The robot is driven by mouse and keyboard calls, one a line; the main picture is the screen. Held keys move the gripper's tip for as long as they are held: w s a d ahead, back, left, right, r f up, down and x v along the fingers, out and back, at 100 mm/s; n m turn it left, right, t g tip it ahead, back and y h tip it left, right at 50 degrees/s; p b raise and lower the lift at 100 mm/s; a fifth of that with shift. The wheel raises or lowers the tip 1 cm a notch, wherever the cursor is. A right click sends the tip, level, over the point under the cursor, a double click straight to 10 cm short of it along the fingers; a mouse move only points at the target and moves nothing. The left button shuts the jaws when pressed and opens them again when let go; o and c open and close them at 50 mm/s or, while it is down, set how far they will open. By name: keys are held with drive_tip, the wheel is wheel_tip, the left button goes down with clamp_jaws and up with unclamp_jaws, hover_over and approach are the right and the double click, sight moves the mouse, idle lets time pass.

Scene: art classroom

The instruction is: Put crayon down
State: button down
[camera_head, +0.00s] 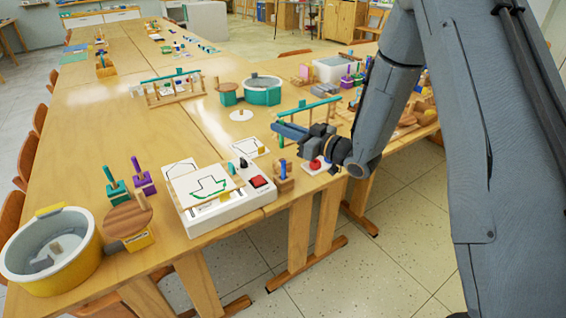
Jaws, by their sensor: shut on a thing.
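My gripper (281,130) reaches in from the right, over the near right part of the long table. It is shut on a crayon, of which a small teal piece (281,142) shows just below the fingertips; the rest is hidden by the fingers. The crayon appears to be above the table, left of my wrist. A wooden block (284,184) with a blue stick upright in it stands at the table's near edge, below the gripper in the picture.
A white drawing box (232,205) with a sheet, a green outline and a red button (258,182) stands left of the block. A red knob (315,164) sits on a white plate beside my wrist. Yellow and teal pottery wheels stand further left and behind.

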wheel_tip(320, 180, down, 8)
drive_tip(key=shift+f+p, duration=0.1)
drive_tip(key=shift+p, duration=0.25)
drive_tip(key=shift+f, duration=0.1)
drive_tip(key=c, duration=1.8)
unclamp_jaws()
drive_tip(key=shift+c, duration=0.2)
